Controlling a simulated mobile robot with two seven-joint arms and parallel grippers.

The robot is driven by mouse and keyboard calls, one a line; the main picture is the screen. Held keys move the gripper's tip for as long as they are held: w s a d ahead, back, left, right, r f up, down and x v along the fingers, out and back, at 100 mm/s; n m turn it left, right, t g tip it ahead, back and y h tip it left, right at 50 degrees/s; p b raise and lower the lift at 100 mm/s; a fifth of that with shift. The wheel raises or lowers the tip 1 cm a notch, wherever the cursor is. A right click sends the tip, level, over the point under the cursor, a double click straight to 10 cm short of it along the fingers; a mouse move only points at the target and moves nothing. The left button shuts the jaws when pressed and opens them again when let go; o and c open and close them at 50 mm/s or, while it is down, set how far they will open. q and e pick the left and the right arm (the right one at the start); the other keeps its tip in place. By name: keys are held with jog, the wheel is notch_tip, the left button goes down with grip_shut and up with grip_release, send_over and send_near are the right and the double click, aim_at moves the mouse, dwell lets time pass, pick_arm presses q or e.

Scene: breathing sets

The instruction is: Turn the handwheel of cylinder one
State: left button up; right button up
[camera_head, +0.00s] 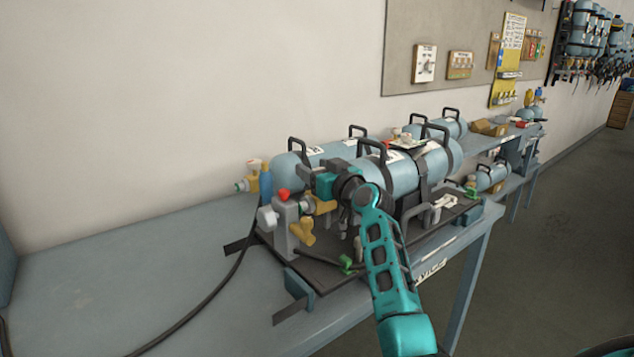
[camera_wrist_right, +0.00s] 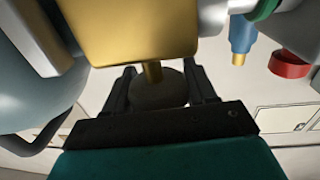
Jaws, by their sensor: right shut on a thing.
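Two light-blue cylinders lie on the bench rack, a front one (camera_head: 402,172) and a back one (camera_head: 325,152); I cannot read which is number one. My right gripper (camera_head: 308,180) is at the valve end of the front cylinder and hides part of it. In the right wrist view, its two dark fingers are on either side of a dark round handwheel (camera_wrist_right: 158,92), shut on it. The handwheel sits on a short brass stem below a brass valve body (camera_wrist_right: 125,30). My left gripper is not in view.
A grey block with a red knob (camera_head: 283,195) and brass fittings (camera_head: 302,233) stands close left of the gripper. A black hose (camera_head: 215,292) runs across the bench (camera_head: 130,275). The bench's left part is mostly clear. More cylinders stand farther back right.

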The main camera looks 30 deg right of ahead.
jog(key=f+n+y+b, duration=0.1)
jog(key=y+b, duration=0.1)
jog(key=b, duration=0.1)
jog(key=shift+n+b, duration=0.3)
jog(key=n+y+b, duration=0.1)
jog(key=y+b, duration=0.1)
jog(key=b, duration=0.1)
jog(key=shift+a+g+y, duration=0.1)
jog(key=shift+g+y, duration=0.2)
jog(key=shift+a+n+y+b, duration=0.1)
jog(key=shift+n+y+b, duration=0.45)
jog(key=shift+b, duration=0.35)
jog(key=n+y+b, duration=0.1)
jog(key=n+g+y+b, duration=0.1)
jog(key=shift+s+a+r+g+y, duration=0.1)
jog(key=shift+a+r+g+y, duration=0.1)
jog(key=shift+r+g+y, duration=0.15)
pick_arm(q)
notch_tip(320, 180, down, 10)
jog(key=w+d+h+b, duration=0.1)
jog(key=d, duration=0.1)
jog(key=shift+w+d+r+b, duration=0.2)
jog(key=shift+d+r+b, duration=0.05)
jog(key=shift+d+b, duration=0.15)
pick_arm(e)
jog(key=shift+a+r+n+g+y, duration=0.15)
jog(key=shift+n+g+y, duration=0.35)
jog(key=shift+y, duration=0.5)
jog(key=shift+s, duration=0.1)
